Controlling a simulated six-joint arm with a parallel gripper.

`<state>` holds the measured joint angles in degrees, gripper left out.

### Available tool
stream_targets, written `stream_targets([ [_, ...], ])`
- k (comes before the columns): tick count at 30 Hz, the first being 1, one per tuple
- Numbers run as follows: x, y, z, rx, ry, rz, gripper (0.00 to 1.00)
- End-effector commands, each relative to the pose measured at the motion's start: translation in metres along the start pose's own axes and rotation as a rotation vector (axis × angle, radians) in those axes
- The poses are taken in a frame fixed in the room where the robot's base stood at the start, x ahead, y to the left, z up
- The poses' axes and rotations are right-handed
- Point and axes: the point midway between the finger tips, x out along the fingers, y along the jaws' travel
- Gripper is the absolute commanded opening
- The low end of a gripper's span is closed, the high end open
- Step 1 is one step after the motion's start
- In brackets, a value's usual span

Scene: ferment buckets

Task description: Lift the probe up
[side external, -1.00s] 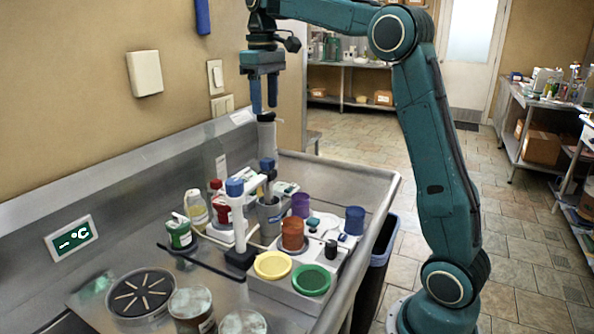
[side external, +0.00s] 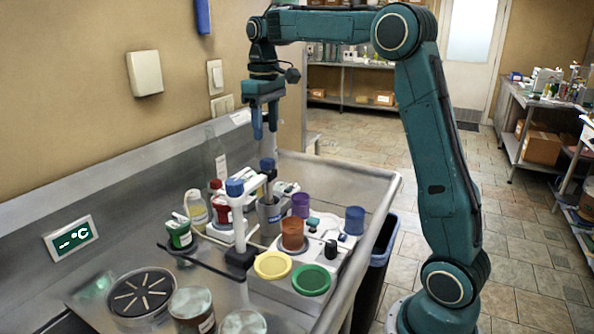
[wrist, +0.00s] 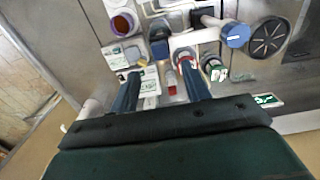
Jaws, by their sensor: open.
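A white stand (side external: 238,215) with a blue cap and dark base is beside the beaker. I cannot tell from the wrist view how well the probe lines up with the fingers.
An orange-brown cup (side external: 292,234), a purple cup (side external: 300,204) and a blue cup (side external: 354,220) stand close by. Yellow (side external: 272,265) and green (side external: 311,280) lids lie in front. Small bottles crowd the left. The bench's far right part is clear.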

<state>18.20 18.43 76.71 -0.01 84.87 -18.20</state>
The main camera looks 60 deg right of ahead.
Motion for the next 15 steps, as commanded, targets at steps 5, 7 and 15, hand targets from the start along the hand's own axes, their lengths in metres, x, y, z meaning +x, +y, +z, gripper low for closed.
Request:
stream_targets([
  [5, 0.026, 0.000, 0.001, 0.000, -0.003, -0.001, 0.47],
  [7, 0.037, 0.000, 0.000, 0.000, -0.003, -0.001, 0.47],
  [15, 0.069, 0.000, 0.000, 0.000, -0.002, -0.001, 0.47],
])
